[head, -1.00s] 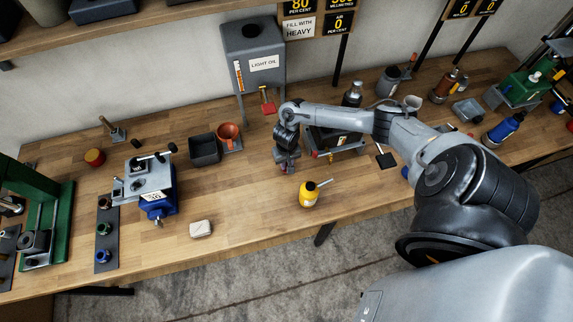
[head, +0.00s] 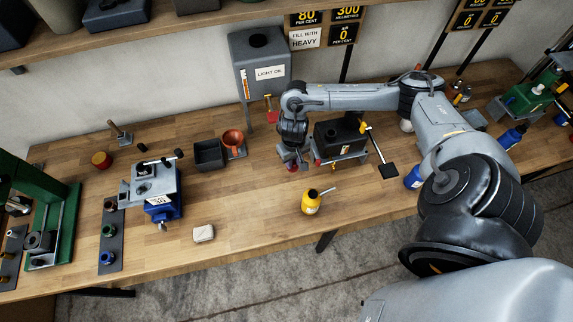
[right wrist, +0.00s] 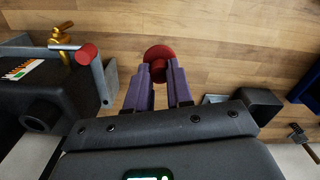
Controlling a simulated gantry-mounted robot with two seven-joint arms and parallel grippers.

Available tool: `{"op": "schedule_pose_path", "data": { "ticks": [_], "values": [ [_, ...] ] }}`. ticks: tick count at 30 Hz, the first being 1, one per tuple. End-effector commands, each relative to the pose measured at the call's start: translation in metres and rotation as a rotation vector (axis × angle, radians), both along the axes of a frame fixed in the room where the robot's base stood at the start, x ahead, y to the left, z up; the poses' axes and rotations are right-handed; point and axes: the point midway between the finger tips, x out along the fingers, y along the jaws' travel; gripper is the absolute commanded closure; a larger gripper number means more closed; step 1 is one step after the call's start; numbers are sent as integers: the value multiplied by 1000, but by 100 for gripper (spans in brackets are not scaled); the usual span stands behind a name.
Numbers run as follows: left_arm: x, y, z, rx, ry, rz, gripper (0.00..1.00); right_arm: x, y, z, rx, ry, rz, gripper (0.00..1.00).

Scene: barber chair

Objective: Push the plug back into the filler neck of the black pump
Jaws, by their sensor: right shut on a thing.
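The plug (right wrist: 158,54) is red with a round head. My right gripper (head: 291,164) is shut on it, with the plug between the purple fingertips in the right wrist view (right wrist: 158,76). The black pump (head: 340,137) stands on the bench just right of this gripper in the head view. It also shows at the left of the right wrist view (right wrist: 75,90), where a short round black neck (right wrist: 40,113) faces the camera. The plug is apart from that neck and over bare wood. I cannot tell its exact height. My left gripper is not in view.
A grey light oil tank (head: 258,62) stands behind. An orange funnel (head: 232,138) and black bin (head: 208,154) are left of the gripper. A yellow oil bottle (head: 311,203) stands in front. Bare bench lies between the bin and the bottle.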

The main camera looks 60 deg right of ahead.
Motion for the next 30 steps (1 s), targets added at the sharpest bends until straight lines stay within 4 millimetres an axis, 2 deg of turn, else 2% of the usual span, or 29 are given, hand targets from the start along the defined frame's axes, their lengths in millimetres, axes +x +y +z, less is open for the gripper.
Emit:
{"op": "schedule_pose_path", "data": {
  "ticks": [1,9,15,18,24,30],
  "values": [
    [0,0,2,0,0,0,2,-6,-14,13,-10,-2,13,100],
    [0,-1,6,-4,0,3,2,-42,-81,69,-8,-2,28,100],
    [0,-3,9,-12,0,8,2,-64,-129,103,-6,-4,-11,100],
    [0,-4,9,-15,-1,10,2,-70,-145,116,-2,-3,-31,100],
    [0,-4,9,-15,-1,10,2,-69,-159,129,1,-3,-50,100],
    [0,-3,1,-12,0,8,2,-67,-159,123,1,-2,-50,100]
  ]
}}
